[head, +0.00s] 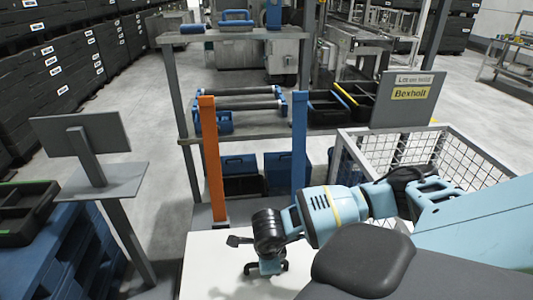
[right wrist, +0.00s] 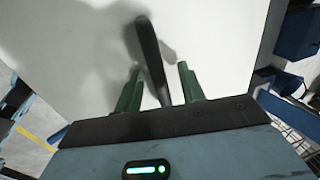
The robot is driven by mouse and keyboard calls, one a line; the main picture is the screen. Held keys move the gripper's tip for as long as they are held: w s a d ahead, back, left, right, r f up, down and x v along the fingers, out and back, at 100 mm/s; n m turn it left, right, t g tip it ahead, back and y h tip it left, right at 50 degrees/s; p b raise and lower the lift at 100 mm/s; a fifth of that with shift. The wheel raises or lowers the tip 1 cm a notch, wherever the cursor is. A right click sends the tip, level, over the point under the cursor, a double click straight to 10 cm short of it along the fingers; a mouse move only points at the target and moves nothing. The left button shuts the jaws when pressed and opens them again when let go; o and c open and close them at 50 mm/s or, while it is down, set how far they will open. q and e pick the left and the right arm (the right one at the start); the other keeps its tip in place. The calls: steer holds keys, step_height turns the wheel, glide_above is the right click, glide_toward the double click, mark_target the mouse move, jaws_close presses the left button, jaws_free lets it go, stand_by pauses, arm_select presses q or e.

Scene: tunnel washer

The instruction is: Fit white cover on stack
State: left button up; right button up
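A flat white panel, which looks like the white cover (head: 205,270), lies at the bottom of the head view. It fills most of the right wrist view (right wrist: 75,50), where a black bar-like handle (right wrist: 150,55) stands out from it. My right gripper (head: 266,268) is over the panel in the head view. In the right wrist view its two green fingers (right wrist: 160,82) are apart, one on each side of the handle, with gaps visible. No stack shows under the panel. My left gripper is not in view.
An orange post (head: 211,160) and a blue post (head: 299,140) rise behind the panel. A white wire cage (head: 470,155) stands to the right. A grey stand (head: 110,180) and a blue pallet (head: 65,255) are at left. Shelving with dark trays (head: 330,108) is behind.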

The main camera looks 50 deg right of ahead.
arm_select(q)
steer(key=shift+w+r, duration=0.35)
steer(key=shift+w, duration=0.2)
arm_select(e)
step_height(320, 180, up, 8)
steer(key=s, duration=0.1)
steer(key=shift+a+f, duration=0.2)
steer(key=shift+a, duration=0.25)
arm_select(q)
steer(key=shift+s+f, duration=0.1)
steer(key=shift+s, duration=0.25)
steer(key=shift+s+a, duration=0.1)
arm_select(e)
steer(key=shift+s, duration=0.1)
